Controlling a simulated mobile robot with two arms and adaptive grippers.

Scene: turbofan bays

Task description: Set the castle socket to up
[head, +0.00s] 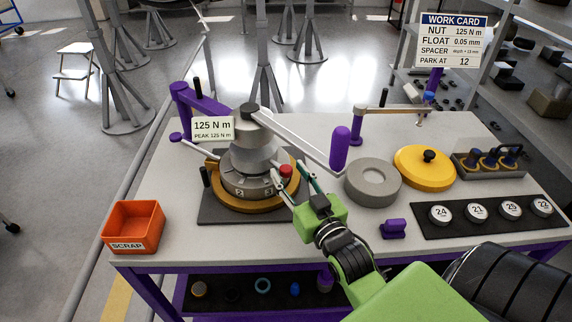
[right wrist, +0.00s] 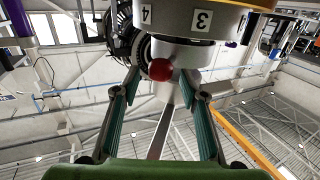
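A grey stepped cylinder (head: 252,160) stands on the dark plate at the table's middle. It has a numbered ring (head: 248,186) and a yellow-brown band under it; I take this to be the castle socket assembly. A red knob (head: 286,170) sticks out at its right side. In the right wrist view the red knob (right wrist: 160,70) shows between the fingertips, with the numbered ring (right wrist: 205,18) above it. My right gripper (head: 296,190) is open, its fingers to either side of the knob; contact cannot be told. My left gripper is not in view.
A torque wrench with a purple grip (head: 340,148) reaches over the table. A readout card (head: 213,129) says 125 N m. A grey ring (head: 372,183), yellow disc (head: 425,168) and numbered discs (head: 478,212) lie to the right. An orange scrap bin (head: 133,226) stands front left.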

